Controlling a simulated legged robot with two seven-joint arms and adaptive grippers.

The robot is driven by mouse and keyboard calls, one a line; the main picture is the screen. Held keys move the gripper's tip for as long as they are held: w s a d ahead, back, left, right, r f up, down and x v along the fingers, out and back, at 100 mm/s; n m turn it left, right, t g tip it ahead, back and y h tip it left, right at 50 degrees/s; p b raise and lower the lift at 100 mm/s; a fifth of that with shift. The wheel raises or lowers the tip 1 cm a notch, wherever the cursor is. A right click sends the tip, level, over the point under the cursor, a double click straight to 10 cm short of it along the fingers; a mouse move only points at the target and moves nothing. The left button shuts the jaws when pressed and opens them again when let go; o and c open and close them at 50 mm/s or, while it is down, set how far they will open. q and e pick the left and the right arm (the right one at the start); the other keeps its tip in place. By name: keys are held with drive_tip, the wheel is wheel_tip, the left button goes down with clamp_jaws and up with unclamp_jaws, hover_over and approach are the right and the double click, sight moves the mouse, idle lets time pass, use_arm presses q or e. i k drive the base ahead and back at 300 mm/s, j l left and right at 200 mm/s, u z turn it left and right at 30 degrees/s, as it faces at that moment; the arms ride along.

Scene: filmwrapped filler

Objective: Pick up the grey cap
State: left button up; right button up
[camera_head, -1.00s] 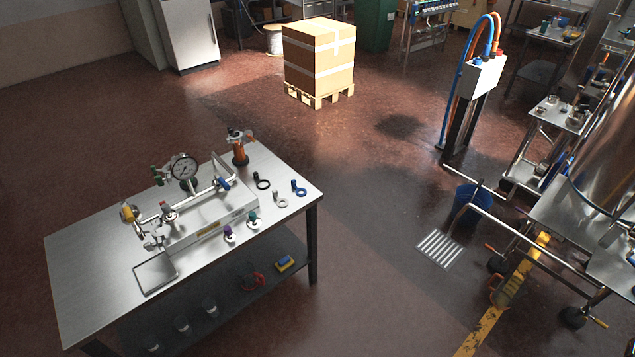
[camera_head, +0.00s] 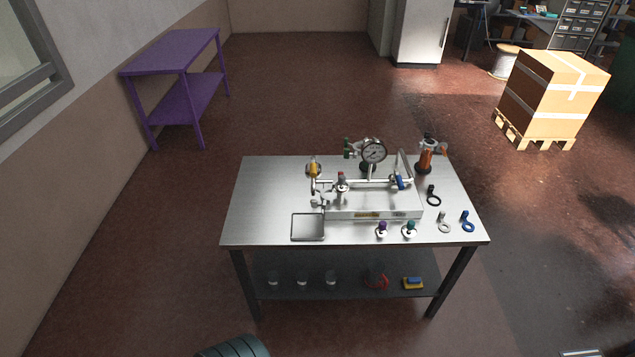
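The grey cap (camera_head: 444,222) looks like a small grey piece with a ring. It lies on the right part of the steel table (camera_head: 262,190), near the front right corner. A similar blue piece (camera_head: 467,221) lies just right of it, and a black one (camera_head: 433,196) lies behind it. Neither of my grippers shows in the head view, so their state is hidden.
A gauge and valve rig (camera_head: 374,214) fills the table's middle, with a shallow tray (camera_head: 308,227) at front. Purple (camera_head: 382,230) and teal (camera_head: 409,230) knobbed pieces stand left of the cap. Floor around the table is open.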

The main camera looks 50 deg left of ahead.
sight(340, 185)
drive_tip(key=u, duration=1.55)
drive_tip(key=i+l+u, duration=0.35)
drive_tip(key=i+l, duration=0.65)
drive_tip(key=i, duration=0.1)
